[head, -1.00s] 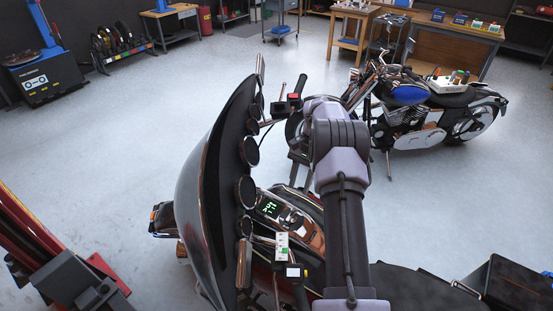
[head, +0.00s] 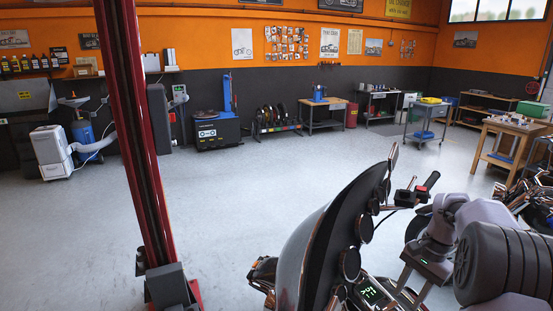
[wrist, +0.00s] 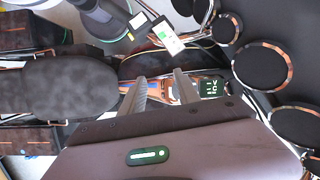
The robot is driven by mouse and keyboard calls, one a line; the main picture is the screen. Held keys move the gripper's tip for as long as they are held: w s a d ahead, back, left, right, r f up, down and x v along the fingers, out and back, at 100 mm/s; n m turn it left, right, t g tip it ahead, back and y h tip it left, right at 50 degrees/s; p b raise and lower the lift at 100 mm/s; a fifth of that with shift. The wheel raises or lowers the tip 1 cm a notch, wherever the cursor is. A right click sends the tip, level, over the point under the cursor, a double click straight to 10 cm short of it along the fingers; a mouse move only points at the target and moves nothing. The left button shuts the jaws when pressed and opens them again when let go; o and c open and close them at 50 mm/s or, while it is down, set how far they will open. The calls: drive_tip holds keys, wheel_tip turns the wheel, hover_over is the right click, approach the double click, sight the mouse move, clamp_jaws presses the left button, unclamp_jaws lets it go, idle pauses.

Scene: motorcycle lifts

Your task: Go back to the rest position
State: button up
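My gripper (wrist: 159,78) shows in the wrist view with its two grey fingers apart and nothing held between them. It points toward the dash of the motorcycle, where a lit green display (wrist: 209,88) sits just right of the fingers. In the head view my arm is at the lower right, above the motorcycle, and its grey fairing (head: 318,255) stands to the left of it. The gripper's fingertips are hard to make out in the head view. The same display (head: 372,292) shows there near the bottom edge.
Round black gauges (wrist: 265,67) and a handlebar (head: 412,195) are close to my arm. A red lift post (head: 145,150) stands at left. A wooden workbench (head: 510,140) and a grey cart (head: 427,120) are at back right. The middle floor is open.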

drive_tip(key=s+a+r+n+t+h+b, duration=0.1)
drive_tip(key=s+a+r+n+b, duration=0.2)
drive_tip(key=a, duration=0.4)
drive_tip(key=s+a+r+t+b, duration=0.2)
drive_tip(key=s+a+r+b, duration=0.1)
drive_tip(key=s+a+b, duration=0.3)
drive_tip(key=s+a+f+n+t+b, duration=0.1)
drive_tip(key=s+a+f+n+b, duration=0.1)
drive_tip(key=s, duration=0.7)
drive_tip(key=s+a+f+n+t+b, duration=0.1)
drive_tip(key=s+a+f+b, duration=0.3)
drive_tip(key=s+a, duration=0.5)
drive_tip(key=shift+s+a+f+n+t, duration=0.25)
drive_tip(key=shift+f+n+t, duration=0.15)
drive_tip(key=shift+f+t, duration=0.45)
drive_tip(key=shift+f, duration=0.1)
